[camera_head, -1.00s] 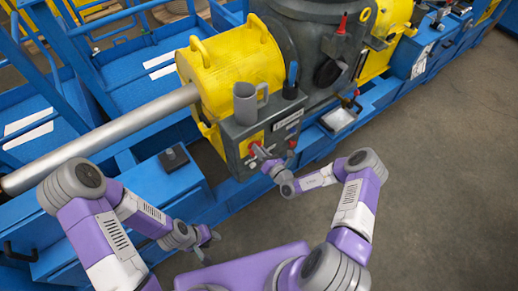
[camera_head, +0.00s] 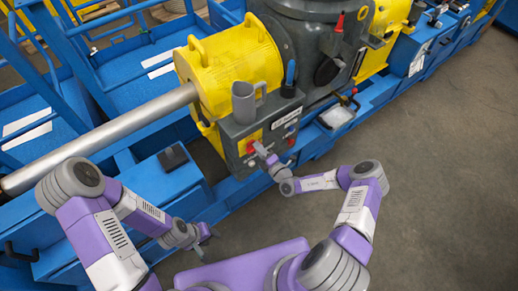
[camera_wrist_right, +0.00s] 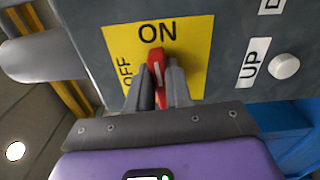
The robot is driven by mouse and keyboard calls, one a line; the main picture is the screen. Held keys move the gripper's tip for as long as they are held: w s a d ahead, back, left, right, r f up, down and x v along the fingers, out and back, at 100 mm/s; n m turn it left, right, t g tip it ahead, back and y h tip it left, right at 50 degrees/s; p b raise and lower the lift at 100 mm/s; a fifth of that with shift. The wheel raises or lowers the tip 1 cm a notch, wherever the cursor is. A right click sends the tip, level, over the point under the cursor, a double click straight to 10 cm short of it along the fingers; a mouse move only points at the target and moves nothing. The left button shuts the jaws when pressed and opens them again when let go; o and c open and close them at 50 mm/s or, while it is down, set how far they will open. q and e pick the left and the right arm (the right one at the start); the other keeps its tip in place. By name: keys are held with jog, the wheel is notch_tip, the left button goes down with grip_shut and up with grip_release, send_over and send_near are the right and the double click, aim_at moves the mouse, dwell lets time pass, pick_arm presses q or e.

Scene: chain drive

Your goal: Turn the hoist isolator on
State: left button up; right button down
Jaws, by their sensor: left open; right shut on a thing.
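The hoist isolator is a red handle (camera_wrist_right: 157,68) on a yellow plate (camera_wrist_right: 190,50) marked ON at the top and OFF at the left. The plate (camera_head: 244,143) also shows on the front of the grey control box. In the right wrist view the handle points up toward ON, slightly tilted. My right gripper (camera_wrist_right: 160,85) has its two fingers on either side of the handle, shut on it. In the head view my right gripper (camera_head: 258,149) is at the box front. My left gripper (camera_head: 208,235) is open and empty, low and away from the box.
A white button (camera_wrist_right: 285,66) labelled UP lies right of the plate. Blue framework (camera_head: 170,190) is left of the box. The floor (camera_head: 440,160) at right is clear.

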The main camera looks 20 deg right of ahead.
jog(key=shift+w+r+m, duration=0.1)
jog(key=shift+m, duration=0.5)
jog(key=c, duration=1)
grip_release()
jog(key=shift+c, duration=0.2)
jog(key=p+v, duration=0.1)
jog(key=v, duration=0.6)
jog(key=shift+s, duration=0.3)
